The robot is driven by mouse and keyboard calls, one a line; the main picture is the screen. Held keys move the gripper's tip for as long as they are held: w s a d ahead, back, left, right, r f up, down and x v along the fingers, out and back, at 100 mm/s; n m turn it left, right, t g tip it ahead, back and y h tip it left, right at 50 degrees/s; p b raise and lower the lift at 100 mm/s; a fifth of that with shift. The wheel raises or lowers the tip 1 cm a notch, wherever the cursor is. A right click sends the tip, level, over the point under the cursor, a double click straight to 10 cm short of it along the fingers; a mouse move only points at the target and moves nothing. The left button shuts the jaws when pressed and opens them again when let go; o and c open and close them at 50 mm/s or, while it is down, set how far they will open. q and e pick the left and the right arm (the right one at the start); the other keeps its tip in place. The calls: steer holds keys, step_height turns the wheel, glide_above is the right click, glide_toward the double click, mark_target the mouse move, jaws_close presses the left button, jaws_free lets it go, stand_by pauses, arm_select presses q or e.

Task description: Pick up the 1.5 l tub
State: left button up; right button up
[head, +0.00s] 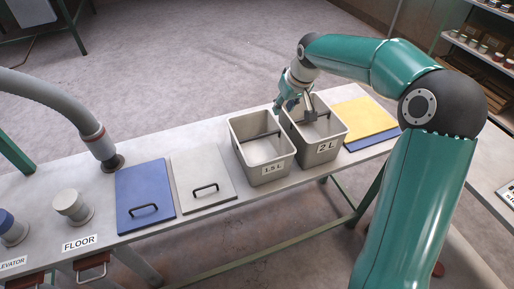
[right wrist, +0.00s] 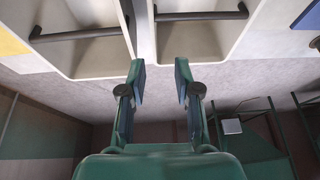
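The 1.5 l tub (head: 262,153) is an open grey box with a bar handle across it and a "1.5 L" label on its near side. It stands upright on the bench, touching or almost touching the 2 L tub (head: 316,155) on its right. My right gripper (head: 285,107) is at the tubs' far side, near where they meet. In the right wrist view its two fingers (right wrist: 160,72) are apart with nothing between them. There the 1.5 l tub (right wrist: 205,42) is on the right and the 2 L tub (right wrist: 90,58) on the left. My left gripper is out of view.
A grey lid (head: 200,178) and a blue lid (head: 145,190) lie left of the tubs, and a yellow lid (head: 362,117) lies on a blue one at right. A grey hose (head: 85,125) stands behind the blue lid. Air above the tubs is free, apart from my right arm.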

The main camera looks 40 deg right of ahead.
glide_toward(276, 128)
steer(key=x, duration=0.5)
steer(key=shift+w+d+p, duration=0.15)
steer(key=shift+w+p, duration=0.05)
steer(key=shift+p, duration=0.2)
steer(key=p+x, duration=0.1)
steer(key=x, duration=0.3)
steer(key=shift+f, duration=0.25)
steer(key=shift+w+f, duration=0.2)
steer(key=shift+f, duration=0.2)
jaws_close()
